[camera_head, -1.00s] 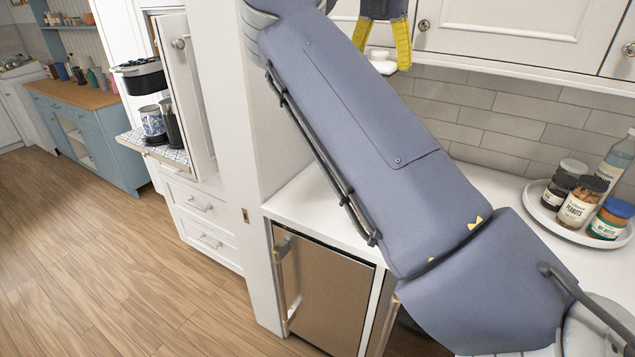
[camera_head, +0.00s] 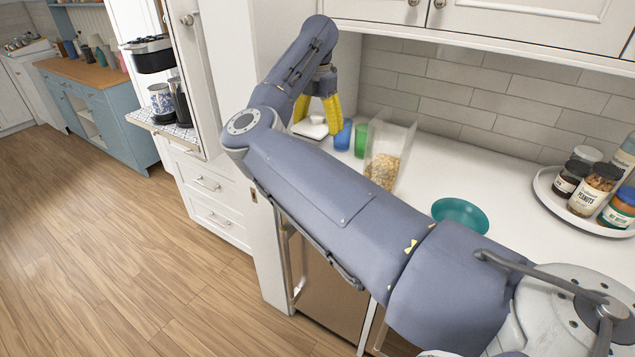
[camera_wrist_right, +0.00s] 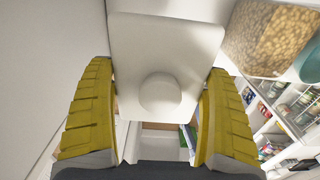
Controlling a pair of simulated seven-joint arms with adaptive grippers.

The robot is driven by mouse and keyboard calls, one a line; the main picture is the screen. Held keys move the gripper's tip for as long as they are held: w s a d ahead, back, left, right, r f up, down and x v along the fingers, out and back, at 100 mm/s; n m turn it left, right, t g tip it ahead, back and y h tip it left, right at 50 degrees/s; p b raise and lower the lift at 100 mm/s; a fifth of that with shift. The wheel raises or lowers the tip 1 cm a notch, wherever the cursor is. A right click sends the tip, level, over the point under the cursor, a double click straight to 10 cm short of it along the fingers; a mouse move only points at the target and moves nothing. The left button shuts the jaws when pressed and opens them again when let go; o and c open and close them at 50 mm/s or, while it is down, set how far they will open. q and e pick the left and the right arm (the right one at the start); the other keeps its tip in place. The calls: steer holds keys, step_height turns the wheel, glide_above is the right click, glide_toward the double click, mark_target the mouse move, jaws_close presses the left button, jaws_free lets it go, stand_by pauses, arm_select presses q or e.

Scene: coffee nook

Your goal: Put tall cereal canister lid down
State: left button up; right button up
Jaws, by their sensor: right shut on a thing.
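The canister lid (camera_head: 310,130) is a white rounded rectangle with a round knob. It is at the back left of the counter, and I cannot tell whether it touches the surface. My right gripper (camera_head: 318,122) is over it with yellow fingers pointing down, shut on it. In the right wrist view the lid (camera_wrist_right: 150,45) lies between the two fingers (camera_wrist_right: 160,75), its knob facing me. The tall clear canister (camera_head: 398,140) stands upright, right of the gripper, with cereal in its lower part. My right arm hides its near side. My left gripper is not in view.
A blue cup (camera_head: 343,134) and a green cup (camera_head: 361,140) stand between lid and canister. A teal bowl (camera_head: 461,214) sits right of the canister. A round white tray (camera_head: 553,202) holds several jars. The white counter (camera_head: 500,180) is clear between bowl and tray.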

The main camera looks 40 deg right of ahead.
step_height(320, 180, down, 20)
steer(key=shift+r, duration=0.25)
stand_by(0.4)
steer(key=shift+f, duration=0.15)
steer(key=o, duration=0.8)
steer(key=shift+o, duration=0.2)
step_height(320, 180, up, 12)
steer(key=shift+r, duration=0.2)
